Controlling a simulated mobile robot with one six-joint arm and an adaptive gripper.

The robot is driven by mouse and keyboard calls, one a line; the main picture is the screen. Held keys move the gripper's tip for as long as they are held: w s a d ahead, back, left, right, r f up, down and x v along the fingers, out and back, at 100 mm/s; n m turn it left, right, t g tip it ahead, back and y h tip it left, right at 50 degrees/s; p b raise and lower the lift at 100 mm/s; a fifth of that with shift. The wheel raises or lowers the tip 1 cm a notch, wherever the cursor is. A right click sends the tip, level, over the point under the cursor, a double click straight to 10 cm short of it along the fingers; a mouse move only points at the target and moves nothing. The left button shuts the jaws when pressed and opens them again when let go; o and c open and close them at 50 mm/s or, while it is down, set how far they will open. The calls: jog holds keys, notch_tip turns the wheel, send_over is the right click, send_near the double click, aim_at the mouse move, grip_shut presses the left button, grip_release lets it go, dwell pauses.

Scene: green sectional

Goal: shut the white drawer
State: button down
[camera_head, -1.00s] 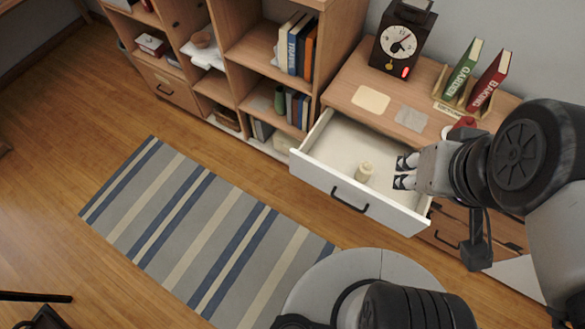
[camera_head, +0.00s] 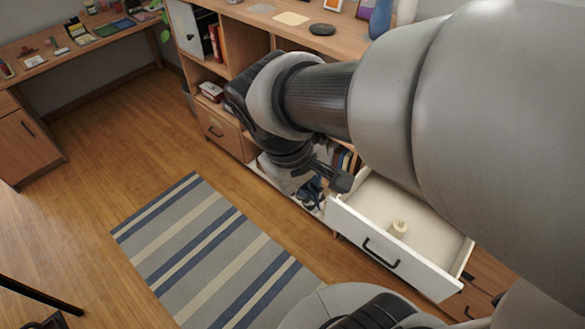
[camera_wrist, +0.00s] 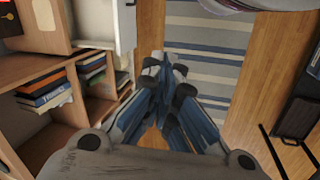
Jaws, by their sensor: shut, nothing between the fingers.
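The white drawer (camera_head: 420,273) is pulled well out of the wooden cabinet, with its black bar handle (camera_head: 380,254) on the front panel. My gripper (camera_head: 312,195) is shut and empty, pointing down just left of the drawer's left front corner. My arm hides part of the cabinet and the drawer's back. In the wrist view my shut fingers (camera_wrist: 166,62) are in the middle, and the white drawer (camera_wrist: 124,25) shows at upper left, apart from them.
Open shelves with books (camera_wrist: 45,92) stand beside my gripper. A striped rug (camera_head: 205,255) lies on the clear wooden floor in front. A closed wooden drawer (camera_head: 222,130) is farther left. A desk (camera_head: 85,45) stands at the back left.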

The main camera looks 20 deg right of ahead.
jog(key=w+d+f+n+g+h, duration=0.25)
jog(key=w+f+n+h, duration=0.2)
jog(key=w+f, duration=0.35)
jog(key=n+t+h+b, duration=0.3)
jog(key=n+t+h, duration=0.6)
jog(key=n, duration=0.7)
send_near(330, 212)
jog(key=b+x, duration=0.1)
jog(key=x, duration=0.2)
jog(key=b+x, duration=0.1)
jog(key=x, duration=0.2)
jog(key=shift+w+d+f, duration=0.1)
jog(key=shift+d+f, duration=0.15)
jog(key=shift+d, duration=0.15)
